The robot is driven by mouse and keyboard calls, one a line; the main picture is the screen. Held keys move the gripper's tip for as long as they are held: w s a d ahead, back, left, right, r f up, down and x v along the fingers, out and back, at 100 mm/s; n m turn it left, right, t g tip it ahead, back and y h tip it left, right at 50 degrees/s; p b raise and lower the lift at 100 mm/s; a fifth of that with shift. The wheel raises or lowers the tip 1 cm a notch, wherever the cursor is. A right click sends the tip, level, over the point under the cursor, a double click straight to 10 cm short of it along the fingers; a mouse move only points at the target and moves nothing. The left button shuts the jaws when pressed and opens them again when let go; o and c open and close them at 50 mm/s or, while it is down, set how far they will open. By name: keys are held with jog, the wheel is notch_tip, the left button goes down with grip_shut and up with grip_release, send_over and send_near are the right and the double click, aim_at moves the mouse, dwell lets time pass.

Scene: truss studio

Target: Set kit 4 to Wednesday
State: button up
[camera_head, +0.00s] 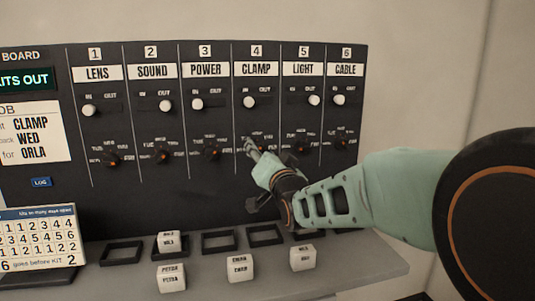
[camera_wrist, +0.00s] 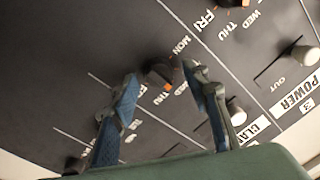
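The kit 4 CLAMP column (camera_head: 257,70) is on the dark board in the head view, with its white slider knob (camera_head: 249,102) at the left, under IN. My gripper (camera_head: 251,145) is over that column's day dial, which it mostly hides there. In the wrist view the dark dial (camera_wrist: 158,70) lies between the two blue-grey fingertips of my gripper (camera_wrist: 160,74). The fingers are open, with a visible gap on the left finger's side; contact on the right is unclear. The dial's orange mark points around WED and THU; I cannot tell exactly which.
Neighbouring dials POWER (camera_head: 211,152) and LIGHT (camera_head: 300,147) sit close on either side. A job card (camera_head: 30,135) reads CLAMP, WED, ORLA. Below, a grey ledge (camera_head: 345,272) has dark square frames and several white labelled cubes (camera_head: 240,268). A calendar (camera_head: 38,238) stands at left.

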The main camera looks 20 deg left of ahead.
jog(key=shift+d, duration=0.1)
jog(key=v, duration=0.7)
jog(key=shift+s, duration=0.2)
